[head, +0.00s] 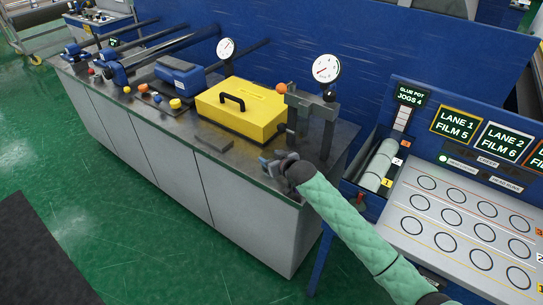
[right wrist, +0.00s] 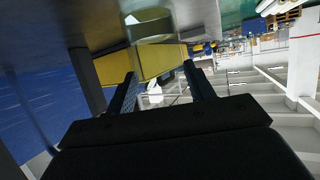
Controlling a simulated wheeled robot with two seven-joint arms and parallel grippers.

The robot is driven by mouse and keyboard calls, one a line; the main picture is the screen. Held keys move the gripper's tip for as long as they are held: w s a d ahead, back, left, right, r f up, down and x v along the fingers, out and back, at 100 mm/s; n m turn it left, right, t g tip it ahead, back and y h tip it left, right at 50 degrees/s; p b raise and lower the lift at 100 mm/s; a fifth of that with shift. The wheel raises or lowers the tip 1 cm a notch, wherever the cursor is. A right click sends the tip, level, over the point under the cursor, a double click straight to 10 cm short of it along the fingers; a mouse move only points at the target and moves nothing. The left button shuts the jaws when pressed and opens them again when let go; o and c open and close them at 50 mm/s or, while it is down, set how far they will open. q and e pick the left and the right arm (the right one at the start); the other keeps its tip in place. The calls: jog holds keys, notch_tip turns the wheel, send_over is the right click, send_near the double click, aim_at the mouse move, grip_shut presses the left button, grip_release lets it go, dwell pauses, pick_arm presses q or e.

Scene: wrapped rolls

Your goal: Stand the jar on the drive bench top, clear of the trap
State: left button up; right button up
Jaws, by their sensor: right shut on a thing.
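My right gripper (head: 276,165) is over the front right part of the drive bench top (head: 238,160), a dark metal surface. It is shut on a clear, see-through thing, which seems to be the jar (right wrist: 158,62), between its fingers in the right wrist view. The yellow behind it shows through, so its outline is hard to make out. In the head view the jar is mostly hidden by the gripper; I cannot tell whether it touches the bench. I cannot tell which thing is the trap. My left gripper is not in view.
A yellow case (head: 243,107) with a black handle stands behind the gripper. A dark flat plate (head: 214,143) lies to its left. A post frame (head: 327,130) with a gauge (head: 326,68) stands behind right. A lane panel (head: 455,215) is at the right.

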jog(key=shift+f, duration=0.25)
jog(key=o, duration=1)
jog(key=shift+r, duration=0.15)
jog(key=shift+s, duration=0.15)
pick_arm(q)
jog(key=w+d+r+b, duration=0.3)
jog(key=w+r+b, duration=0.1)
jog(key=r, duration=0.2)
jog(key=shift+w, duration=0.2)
pick_arm(e)
jog(key=shift+v, duration=5.95)
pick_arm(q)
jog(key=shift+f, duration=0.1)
